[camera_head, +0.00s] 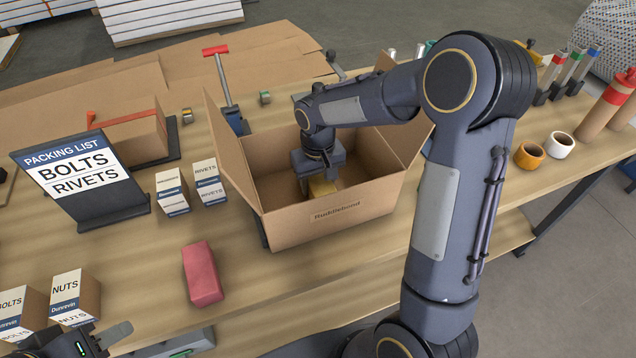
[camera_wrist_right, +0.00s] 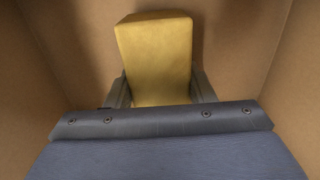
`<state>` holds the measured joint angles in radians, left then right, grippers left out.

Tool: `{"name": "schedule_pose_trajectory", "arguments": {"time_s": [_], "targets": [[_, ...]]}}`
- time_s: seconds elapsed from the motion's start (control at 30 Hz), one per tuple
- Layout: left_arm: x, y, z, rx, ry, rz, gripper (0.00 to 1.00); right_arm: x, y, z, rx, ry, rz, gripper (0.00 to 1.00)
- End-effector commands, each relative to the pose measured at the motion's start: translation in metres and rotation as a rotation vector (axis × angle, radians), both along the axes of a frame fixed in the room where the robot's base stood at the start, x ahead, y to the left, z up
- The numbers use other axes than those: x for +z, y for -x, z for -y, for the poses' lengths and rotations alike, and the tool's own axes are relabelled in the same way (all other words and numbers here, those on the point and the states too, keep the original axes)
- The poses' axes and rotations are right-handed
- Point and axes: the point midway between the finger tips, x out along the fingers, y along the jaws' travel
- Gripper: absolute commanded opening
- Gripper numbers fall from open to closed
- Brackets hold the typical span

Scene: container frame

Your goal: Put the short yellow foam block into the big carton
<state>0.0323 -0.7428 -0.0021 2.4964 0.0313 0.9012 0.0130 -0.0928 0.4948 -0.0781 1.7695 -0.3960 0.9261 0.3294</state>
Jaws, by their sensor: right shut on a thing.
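The big carton (camera_head: 318,222) stands open on the table with its flaps spread. My right gripper (camera_head: 322,180) reaches down inside it and is shut on the short yellow foam block (camera_head: 322,187). In the right wrist view the yellow foam block (camera_wrist_right: 158,58) sits between the two fingers of the right gripper (camera_wrist_right: 162,92), with brown carton walls around it. I cannot tell whether the block touches the carton floor. My left gripper (camera_head: 95,340) is at the lower left edge, partly cut off, near the small boxes.
A pink block (camera_head: 202,274) lies left of the carton. Nuts and bolts boxes (camera_head: 75,295) are front left. Tape rolls (camera_head: 560,145) and a red-capped tube (camera_head: 607,105) stand right. Table is clear before the carton.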

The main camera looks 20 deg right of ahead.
Motion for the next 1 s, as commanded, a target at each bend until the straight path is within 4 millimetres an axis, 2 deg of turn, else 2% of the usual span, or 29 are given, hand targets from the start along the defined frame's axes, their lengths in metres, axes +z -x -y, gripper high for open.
{"name": "schedule_pose_trajectory", "arguments": {"time_s": [0.1,0.47,0.5,0.63,0.9,1.0], "targets": [[0.0006,0.0,0.0,0.0,0.0,0.0,0.36,-0.0093,0.0005,0.0003,0.0,0.001,-0.001,0.28],[-0.0038,0.0,0.0,0.0,0.0,0.0,0.36,-0.0141,0.0002,0.0,0.0,0.0,0.0,0.28],[-0.003,0.0,0.0,0.0,0.0,0.0,0.36,-0.0132,0.0001,0.0,0.0,0.0,0.0,0.52],[-0.0024,0.0,0.0,0.0,0.0,0.0,0.36,-0.0126,0.0002,0.0,0.0,0.0,0.0,0.69],[-0.002,-0.0001,0.0,0.0,0.0,0.0,0.36,-0.0121,0.0002,-0.0001,0.0,0.0,0.0,0.71],[0.0033,0.0,0.0001,0.0,0.0,0.0,0.36,-0.0059,0.0,-0.0001,0.0,0.0,0.001,0.71]]}}
